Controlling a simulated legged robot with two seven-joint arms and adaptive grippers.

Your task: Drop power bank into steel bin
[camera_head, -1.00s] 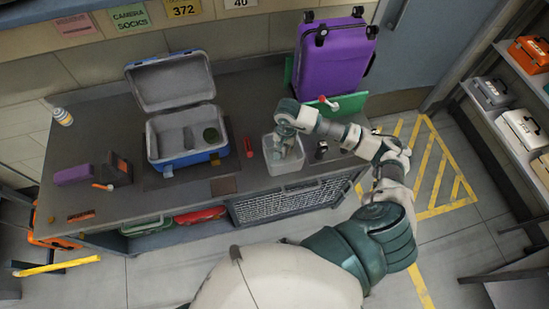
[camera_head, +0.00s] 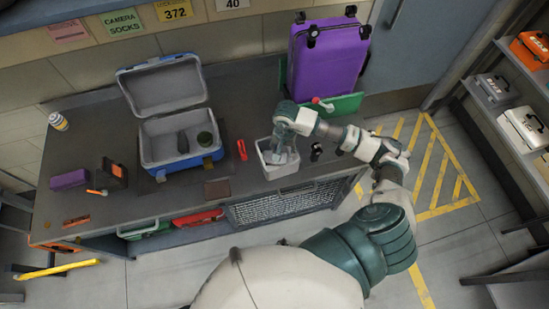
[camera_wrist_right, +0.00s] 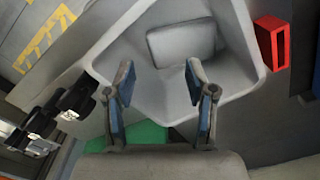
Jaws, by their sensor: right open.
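The steel bin (camera_head: 268,172) is a light grey, open-topped box near the table's front edge; its inside and rim (camera_wrist_right: 245,95) fill the top of the right wrist view. A grey rounded slab, which looks like the power bank (camera_wrist_right: 181,43), lies inside against the bin's floor or far wall. My right gripper (camera_head: 283,146) is above the bin's opening. In the right wrist view its two blue-padded fingers (camera_wrist_right: 158,85) are apart with nothing between them, and the slab is beyond them. My left gripper is not in view.
A red block (camera_head: 242,150) stands left of the bin, and small black items (camera_head: 316,152) are right of it. An open blue case (camera_head: 180,158) stands further left. A purple suitcase (camera_head: 328,62) stands behind.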

